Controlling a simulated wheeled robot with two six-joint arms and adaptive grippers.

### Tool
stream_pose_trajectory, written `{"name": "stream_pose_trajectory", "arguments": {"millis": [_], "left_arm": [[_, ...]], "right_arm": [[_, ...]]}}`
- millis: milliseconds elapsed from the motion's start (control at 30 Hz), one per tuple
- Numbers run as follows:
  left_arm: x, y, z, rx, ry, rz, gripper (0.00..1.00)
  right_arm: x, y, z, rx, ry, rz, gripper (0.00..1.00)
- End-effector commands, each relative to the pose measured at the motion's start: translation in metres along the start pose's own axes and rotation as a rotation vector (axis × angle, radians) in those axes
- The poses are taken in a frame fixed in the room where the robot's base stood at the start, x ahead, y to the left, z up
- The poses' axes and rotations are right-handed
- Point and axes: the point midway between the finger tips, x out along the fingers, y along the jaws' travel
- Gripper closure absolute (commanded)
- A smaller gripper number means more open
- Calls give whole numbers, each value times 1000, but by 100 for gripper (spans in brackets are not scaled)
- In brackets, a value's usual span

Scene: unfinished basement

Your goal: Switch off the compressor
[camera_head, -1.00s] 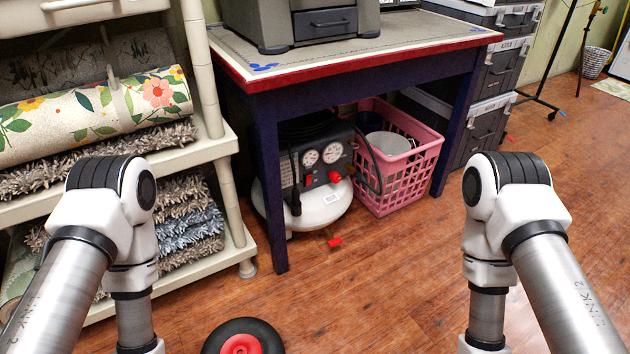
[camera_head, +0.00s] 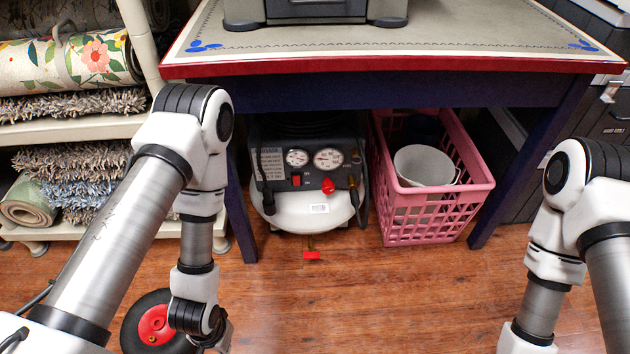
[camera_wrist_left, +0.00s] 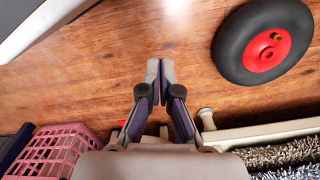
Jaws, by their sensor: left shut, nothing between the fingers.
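The compressor (camera_head: 311,212) stands on the floor under the table. It has a white tank and a dark front panel with two round gauges (camera_head: 313,158), a red switch (camera_head: 296,180) and a red knob (camera_head: 328,186). A small red valve handle (camera_head: 312,255) sits low in front of it. My left gripper (camera_wrist_left: 161,62) points down over bare floor in the left wrist view, its fingers together and empty. In the head view only part of the left wrist shows, low and left of the compressor. My right gripper is outside the views.
The table (camera_head: 390,68) overhangs the compressor, with a leg (camera_head: 240,215) at its left. A pink basket (camera_head: 435,214) holding a white bucket (camera_head: 424,166) stands at its right. A red-hubbed wheel (camera_head: 152,325) lies near my left arm.

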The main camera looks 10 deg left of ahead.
Motion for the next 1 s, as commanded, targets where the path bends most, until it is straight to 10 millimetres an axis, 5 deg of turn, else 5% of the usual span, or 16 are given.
{"name": "stream_pose_trajectory", "arguments": {"millis": [267, 367, 467, 567, 600, 700, 800, 1000], "left_arm": [[0, 0, 0, -3, 1, 0, 100], [10, -1, -20, -55, 64, -13, 100], [36, -2, -80, -218, 261, -24, 100], [60, 8, -176, -508, 618, 59, 100], [62, 17, -215, -641, 780, 143, 100], [47, 49, -285, -942, 1130, 458, 100], [20, 77, -314, -1154, 1355, 810, 100], [-7, 99, -319, -1298, 1503, 1168, 100]], "right_arm": [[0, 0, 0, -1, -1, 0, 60], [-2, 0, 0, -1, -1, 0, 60], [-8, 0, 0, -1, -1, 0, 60], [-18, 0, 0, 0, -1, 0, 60], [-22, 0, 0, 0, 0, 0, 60], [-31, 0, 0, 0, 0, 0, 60], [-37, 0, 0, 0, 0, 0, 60], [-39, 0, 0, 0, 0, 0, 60]]}}
